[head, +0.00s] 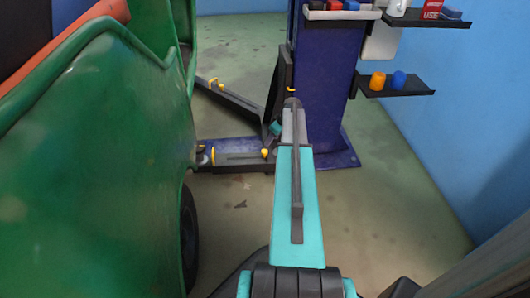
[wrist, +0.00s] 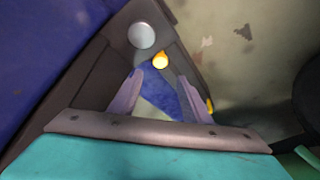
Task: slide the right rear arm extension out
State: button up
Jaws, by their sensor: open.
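My gripper (wrist: 160,78) shows in the wrist view with its two pale purple fingers apart and nothing between them. Beyond the fingertips is a dark lift arm with a round silver disc (wrist: 142,35) and a yellow knob (wrist: 160,61). I cannot tell whether the fingers touch it. In the head view my teal arm reaches forward towards the blue post, and its end hides the fingers. A far lift arm (head: 240,103) angles back left. I cannot tell which is the rear one.
The green rickshaw (head: 90,170) fills the left, its dark wheel (head: 190,235) low beside my arm. The blue lift post (head: 325,75) stands ahead with its base on the floor. Black shelves (head: 405,92) with coloured items stick out right. Floor is clear at right.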

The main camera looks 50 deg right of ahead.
aim_at(265, 151)
jog(key=b+x, duration=0.4)
jog(key=x, duration=0.7)
